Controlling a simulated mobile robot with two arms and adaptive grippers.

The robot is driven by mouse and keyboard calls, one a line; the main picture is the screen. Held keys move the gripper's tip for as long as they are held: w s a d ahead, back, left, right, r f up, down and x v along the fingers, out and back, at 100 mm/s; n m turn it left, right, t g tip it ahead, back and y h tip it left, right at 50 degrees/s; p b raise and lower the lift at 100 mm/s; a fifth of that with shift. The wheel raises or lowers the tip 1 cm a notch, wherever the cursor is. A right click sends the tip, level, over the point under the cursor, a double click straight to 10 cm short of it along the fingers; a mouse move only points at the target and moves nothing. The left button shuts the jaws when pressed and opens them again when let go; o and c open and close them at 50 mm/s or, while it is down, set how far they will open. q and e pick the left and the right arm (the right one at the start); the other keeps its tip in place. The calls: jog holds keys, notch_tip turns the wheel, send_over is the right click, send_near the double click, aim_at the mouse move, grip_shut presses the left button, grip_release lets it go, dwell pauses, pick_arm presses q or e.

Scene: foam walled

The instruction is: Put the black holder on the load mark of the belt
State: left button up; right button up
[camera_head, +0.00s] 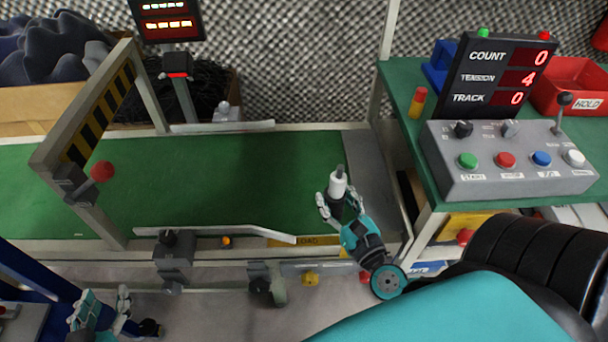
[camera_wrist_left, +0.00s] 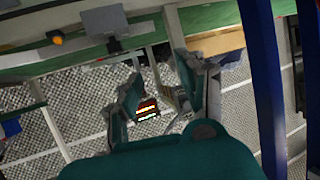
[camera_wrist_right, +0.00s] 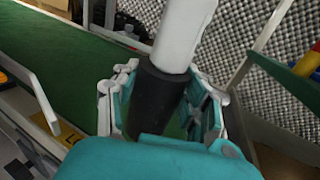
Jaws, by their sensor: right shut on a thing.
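The black holder (camera_head: 337,208) is upright, with a white cylinder (camera_head: 338,184) standing in it. My right gripper (camera_head: 342,200) is shut on the holder at the right end of the green belt (camera_head: 210,175). In the right wrist view the fingers sit on both sides of the black holder (camera_wrist_right: 153,100). I cannot tell whether its base touches the belt. A yellow strip lettered LOAD (camera_head: 300,241) lies on the belt's near edge, partly behind a guide rail. My left gripper (camera_head: 105,305) is open and empty at the lower left, off the belt.
A metal guide rail (camera_head: 215,231) runs along the belt's near side. A grey button box (camera_head: 510,160) and a display reading COUNT, TENSION, TRACK (camera_head: 495,77) stand on the right table. The belt's middle is clear.

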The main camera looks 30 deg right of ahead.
jog(key=w+f+b, duration=0.1)
jog(key=w, duration=0.3)
jog(key=w+f+b, duration=0.1)
jog(key=w+f, duration=0.1)
jog(key=w, duration=0.2)
jog(key=w+d+f, duration=0.1)
jog(key=w, duration=0.4)
jog(key=shift+w+f+b, duration=0.1)
jog(key=shift+f+b, duration=0.3)
pick_arm(q)
notch_tip(320, 180, up, 11)
jog(key=w+d+t+h, duration=0.2)
jog(key=t, duration=0.5)
jog(key=shift+r, duration=0.2)
pick_arm(e)
jog(key=o, duration=1.2)
jog(key=shift+f, duration=0.1)
pick_arm(q)
jog(key=shift+s+d+r+t, duration=0.1)
jog(key=shift+r+t, duration=0.1)
jog(key=shift+t, duration=0.1)
pick_arm(e)
jog(key=shift+o, duration=0.2)
